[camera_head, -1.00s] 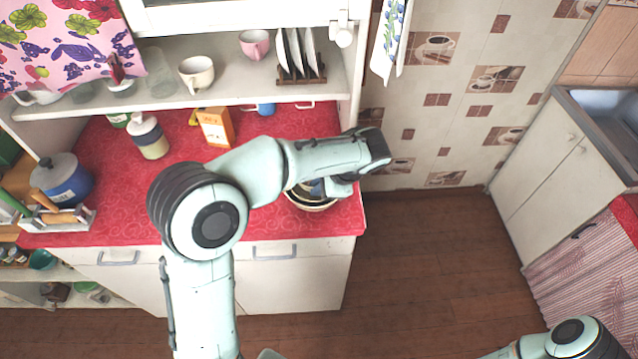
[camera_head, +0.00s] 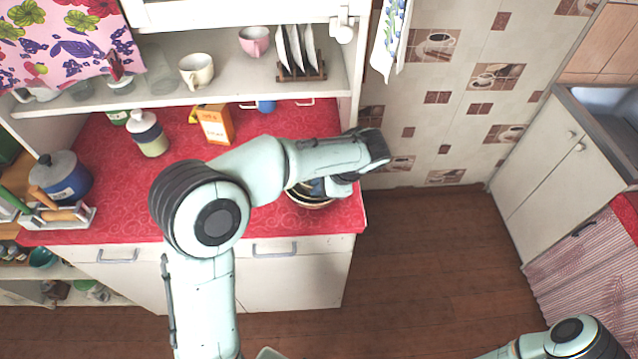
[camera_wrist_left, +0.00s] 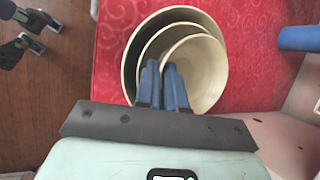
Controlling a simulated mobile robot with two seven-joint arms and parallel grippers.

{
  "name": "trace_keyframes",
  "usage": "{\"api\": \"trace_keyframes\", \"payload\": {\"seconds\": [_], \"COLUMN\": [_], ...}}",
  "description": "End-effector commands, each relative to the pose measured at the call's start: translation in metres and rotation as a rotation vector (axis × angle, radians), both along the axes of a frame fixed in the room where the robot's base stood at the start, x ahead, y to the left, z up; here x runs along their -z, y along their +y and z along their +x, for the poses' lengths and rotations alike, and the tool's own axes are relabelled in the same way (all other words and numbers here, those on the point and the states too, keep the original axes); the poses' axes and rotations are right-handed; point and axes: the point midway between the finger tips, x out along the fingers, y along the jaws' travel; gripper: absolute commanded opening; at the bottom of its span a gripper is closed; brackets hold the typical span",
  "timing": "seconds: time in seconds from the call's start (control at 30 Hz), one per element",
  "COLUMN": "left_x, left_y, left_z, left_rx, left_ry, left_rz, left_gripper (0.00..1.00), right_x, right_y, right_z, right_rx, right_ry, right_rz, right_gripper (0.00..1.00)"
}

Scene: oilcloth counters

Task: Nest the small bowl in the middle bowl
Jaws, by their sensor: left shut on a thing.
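Three cream-rimmed bowls sit one within another in the left wrist view, on the red counter. The large bowl (camera_wrist_left: 131,62) is outermost. The middle bowl (camera_wrist_left: 148,48) lies inside its outline. The small bowl (camera_wrist_left: 203,72) lies inside the middle bowl's outline, off to the right side. My left gripper (camera_wrist_left: 162,72) has its blue fingers shut on the small bowl's near-left rim. I cannot tell whether the small bowl rests on the middle one or hangs just above it. In the head view my left wrist covers much of the bowls (camera_head: 310,202).
The red counter (camera_head: 110,205) ends just right of the bowls. An orange box (camera_head: 215,126), a jar (camera_head: 149,136) and a blue mug (camera_head: 266,106) stand behind and left. The shelf (camera_head: 225,88) with cups and a plate rack overhangs the back.

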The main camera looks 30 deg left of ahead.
Motion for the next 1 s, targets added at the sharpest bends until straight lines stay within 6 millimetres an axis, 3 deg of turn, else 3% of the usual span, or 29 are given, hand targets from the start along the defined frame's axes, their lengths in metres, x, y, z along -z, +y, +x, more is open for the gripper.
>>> {"api": "trace_keyframes", "payload": {"seconds": [1.0], "left_x": [0.0074], "left_y": [0.0001], "left_z": [0.0004], "left_rx": [0.000], "left_ry": [-0.002], "left_rz": [0.000], "left_gripper": [0.00], "right_x": [0.0029], "right_y": [0.0000], "right_z": [-0.0024], "right_rx": [0.000], "right_ry": [0.002], "right_rz": [0.000], "right_gripper": [0.47]}}
